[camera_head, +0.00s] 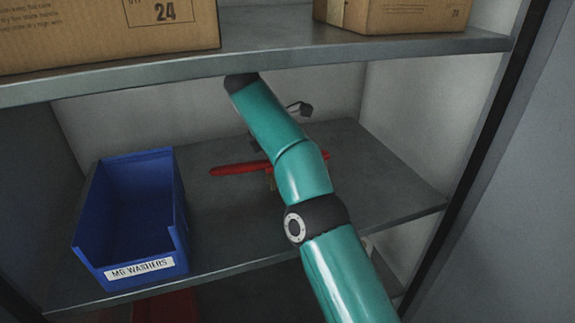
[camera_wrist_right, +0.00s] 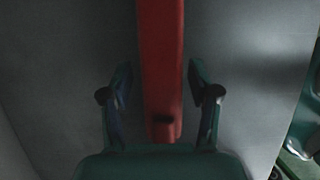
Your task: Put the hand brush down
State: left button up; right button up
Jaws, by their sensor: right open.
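The hand brush (camera_head: 236,170) has a long red handle and lies on the middle shelf, to the right of the blue bin. Its middle is hidden behind my right arm in the head view. In the right wrist view, its red body (camera_wrist_right: 160,60) runs down between the two fingers. My right gripper (camera_wrist_right: 160,88) is open, with one finger on each side of the red body and a visible gap on both sides. In the head view this gripper is mostly hidden behind my teal arm. My left gripper is not in view.
A blue bin (camera_head: 84,215) labelled for washers stands on the left of the middle shelf (camera_head: 390,185). The upper shelf (camera_head: 270,42) with cardboard boxes (camera_head: 395,14) is close above my arm. The shelf right of the brush is clear.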

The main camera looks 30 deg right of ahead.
aim_at(231, 165)
jog(key=shift+r+p, duration=0.55)
jog(key=shift+r, duration=0.1)
jog(key=p+v, duration=0.3)
jog(key=shift+r+p, duration=0.3)
jog(key=shift+p, duration=0.1)
jog(key=w+a+p, duration=0.1)
jog(key=a+p, duration=0.1)
jog(key=a, duration=0.1)
jog(key=a+p, duration=0.2)
jog(key=a, duration=0.2)
jog(key=w+a+p, duration=0.1)
jog(key=a+p, duration=0.1)
jog(key=a, duration=0.2)
jog(key=shift+w+f, duration=0.15)
jog(key=shift+w, duration=0.15)
jog(key=shift+w+a+f, duration=0.1)
jog(key=shift+a+f, duration=0.05)
jog(key=shift+a, duration=0.15)
